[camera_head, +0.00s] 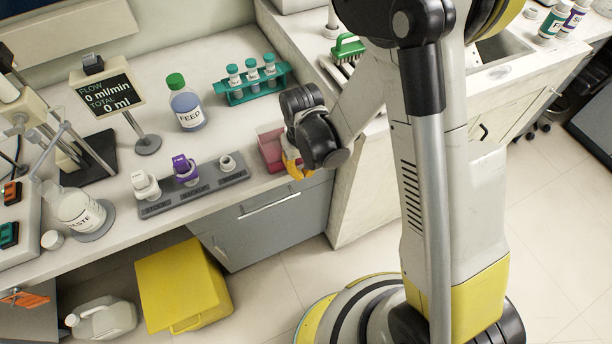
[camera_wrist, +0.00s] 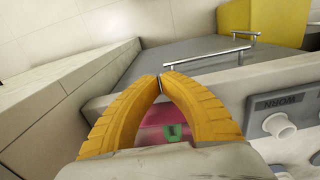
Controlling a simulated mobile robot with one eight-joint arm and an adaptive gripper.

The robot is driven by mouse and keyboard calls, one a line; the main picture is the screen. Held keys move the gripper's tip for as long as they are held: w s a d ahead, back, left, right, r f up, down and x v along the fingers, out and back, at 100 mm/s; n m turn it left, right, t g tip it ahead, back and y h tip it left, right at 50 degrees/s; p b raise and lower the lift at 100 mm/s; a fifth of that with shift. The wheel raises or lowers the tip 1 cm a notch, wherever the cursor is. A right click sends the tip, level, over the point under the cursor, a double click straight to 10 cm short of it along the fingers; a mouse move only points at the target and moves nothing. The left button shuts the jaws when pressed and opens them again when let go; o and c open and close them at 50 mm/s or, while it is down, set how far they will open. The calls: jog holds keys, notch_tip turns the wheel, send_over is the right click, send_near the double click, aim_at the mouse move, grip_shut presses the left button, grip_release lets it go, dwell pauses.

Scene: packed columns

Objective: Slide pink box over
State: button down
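The pink box (camera_head: 270,150) sits on the bench close to its front edge in the head view, right of the grey dock. My gripper (camera_head: 297,171) is over the box's right front side and hides part of it. In the wrist view, pink box surface (camera_wrist: 160,117) shows between the two yellow fingers, with a small green item (camera_wrist: 173,131) at it. The fingertips of my gripper (camera_wrist: 161,78) meet, and nothing is visibly pinched between them. I cannot tell whether the fingers touch the box.
A grey dock (camera_head: 205,189) with several holders stands left of the box. A FEED bottle (camera_head: 187,108) and a green tube rack (camera_head: 257,86) stand behind. A grey drawer cabinet (camera_head: 265,223) is below the bench edge. Bench surface between box and rack looks clear.

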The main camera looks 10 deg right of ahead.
jog(key=shift+w+a+r, duration=0.1)
jog(key=shift+w+a, duration=0.1)
jog(key=shift+w, duration=0.55)
jog(key=w+a, duration=0.1)
jog(key=w, duration=0.5)
jog(key=w+a, duration=0.2)
jog(key=w, duration=0.4)
jog(key=w+a, duration=0.1)
jog(key=w, duration=0.5)
jog(key=shift+a, duration=0.2)
jog(key=shift+s, duration=0.1)
